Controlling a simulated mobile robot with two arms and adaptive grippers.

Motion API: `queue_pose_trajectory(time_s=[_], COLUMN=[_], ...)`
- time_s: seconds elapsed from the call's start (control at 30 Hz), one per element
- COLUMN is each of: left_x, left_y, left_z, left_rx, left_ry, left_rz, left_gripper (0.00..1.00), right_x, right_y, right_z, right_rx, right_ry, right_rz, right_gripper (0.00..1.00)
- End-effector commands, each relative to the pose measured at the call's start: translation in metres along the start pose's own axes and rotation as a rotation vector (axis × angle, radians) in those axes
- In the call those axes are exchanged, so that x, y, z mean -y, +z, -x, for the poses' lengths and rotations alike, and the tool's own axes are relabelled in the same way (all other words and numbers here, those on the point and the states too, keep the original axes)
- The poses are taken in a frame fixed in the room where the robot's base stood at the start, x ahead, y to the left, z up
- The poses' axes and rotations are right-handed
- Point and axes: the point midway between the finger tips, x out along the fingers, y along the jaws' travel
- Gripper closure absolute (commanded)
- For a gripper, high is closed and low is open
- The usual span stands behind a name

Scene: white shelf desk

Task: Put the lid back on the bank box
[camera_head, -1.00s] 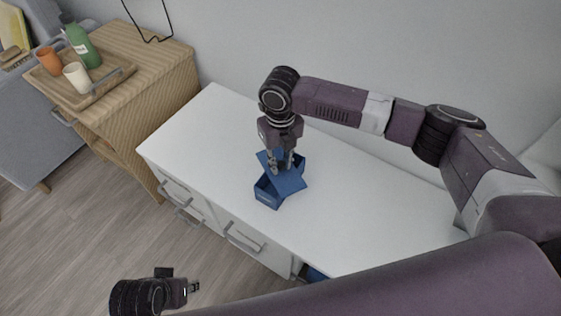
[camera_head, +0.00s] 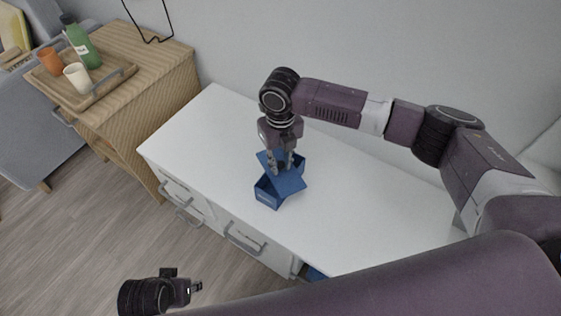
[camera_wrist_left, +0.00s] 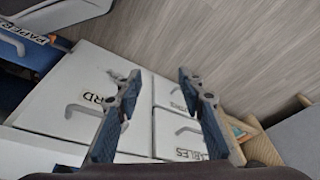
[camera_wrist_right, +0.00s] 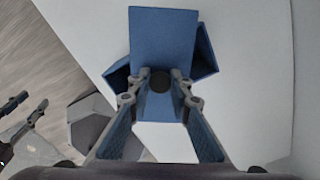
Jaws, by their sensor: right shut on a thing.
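The blue bank box (camera_head: 267,193) stands on the white desk, and it also shows in the right wrist view (camera_wrist_right: 205,50). Its blue lid (camera_head: 289,183) lies over the box, turned at an angle to it, so box corners show on both sides. In the right wrist view the lid (camera_wrist_right: 163,38) has a dark round knob (camera_wrist_right: 160,80) between my fingertips. My right gripper (camera_head: 282,166) is shut on the lid by this knob, seen also in the right wrist view (camera_wrist_right: 160,84). My left gripper (camera_head: 197,287) is open and empty, with fingers apart in the left wrist view (camera_wrist_left: 158,75).
The white desk (camera_head: 350,200) is clear around the box, with handled drawers in front. A wooden cabinet (camera_head: 150,62) at left bears a tray (camera_head: 100,92) with a green bottle (camera_head: 84,48), an orange cup (camera_head: 51,62) and a cream cup (camera_head: 77,78).

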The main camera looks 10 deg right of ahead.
Motion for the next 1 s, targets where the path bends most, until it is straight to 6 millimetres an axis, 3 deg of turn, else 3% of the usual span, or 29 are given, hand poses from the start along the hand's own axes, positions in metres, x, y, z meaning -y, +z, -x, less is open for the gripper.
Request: queue_pose_trajectory(time_s=[1.0], left_x=[-0.001], left_y=[0.009], left_z=[-0.018], left_rx=[0.017], left_ry=[0.002], left_rz=[0.000], left_gripper=[0.64], right_x=[0.000], right_y=[0.000], right_z=[0.000], right_rx=[0.000], right_ry=[0.000], right_rz=[0.000], right_gripper=[1.00])
